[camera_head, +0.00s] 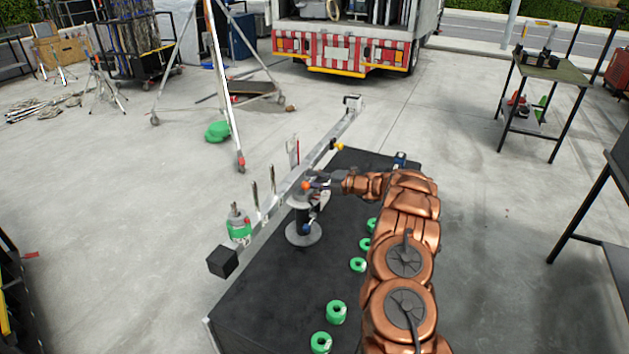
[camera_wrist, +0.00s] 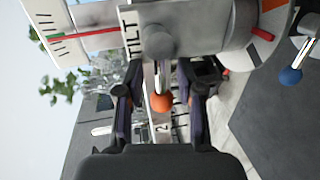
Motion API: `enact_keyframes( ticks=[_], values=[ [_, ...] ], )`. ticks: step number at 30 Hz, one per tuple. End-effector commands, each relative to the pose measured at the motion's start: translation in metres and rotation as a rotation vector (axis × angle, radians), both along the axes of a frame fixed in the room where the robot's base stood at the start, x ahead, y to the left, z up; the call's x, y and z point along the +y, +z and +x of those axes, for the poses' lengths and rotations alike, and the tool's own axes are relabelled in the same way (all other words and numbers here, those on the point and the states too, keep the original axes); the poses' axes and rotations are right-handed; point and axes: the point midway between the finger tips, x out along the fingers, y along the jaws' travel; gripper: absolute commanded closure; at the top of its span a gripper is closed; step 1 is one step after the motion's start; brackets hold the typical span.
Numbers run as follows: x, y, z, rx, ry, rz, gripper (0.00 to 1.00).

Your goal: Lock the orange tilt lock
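The orange tilt lock (camera_head: 305,186) is a ball-ended lever on the grey pan-tilt head (camera_head: 303,200), which stands on a round base on the black table. In the wrist view its orange ball (camera_wrist: 161,102) hangs from a metal stem below a grey knob, beside the "TILT" label (camera_wrist: 129,36). My gripper (camera_head: 318,181) is at the head from the right. In the wrist view my gripper (camera_wrist: 162,88) is open, with one finger on each side of the orange ball and gaps visible. A blue-ended lever (camera_wrist: 290,76) is at the right.
A long metal beam (camera_head: 270,205) crosses the head, with a black block (camera_head: 222,261) at its near end. Several green rings (camera_head: 336,311) lie on the black table (camera_head: 265,300). A tripod-like stand (camera_head: 225,95) and a truck (camera_head: 345,45) are behind.

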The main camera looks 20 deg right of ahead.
Motion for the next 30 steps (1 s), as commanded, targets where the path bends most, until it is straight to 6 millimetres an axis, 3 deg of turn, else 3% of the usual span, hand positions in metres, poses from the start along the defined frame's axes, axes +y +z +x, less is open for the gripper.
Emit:
enact_keyframes(
  ticks=[5,18,30],
  values=[
    [-0.012,0.005,-0.014,-0.001,-0.002,0.0,0.63],
    [-0.061,0.019,-0.075,-0.001,-0.004,0.001,0.63],
    [-0.073,0.023,-0.091,-0.001,-0.001,0.0,0.63]
  ],
)
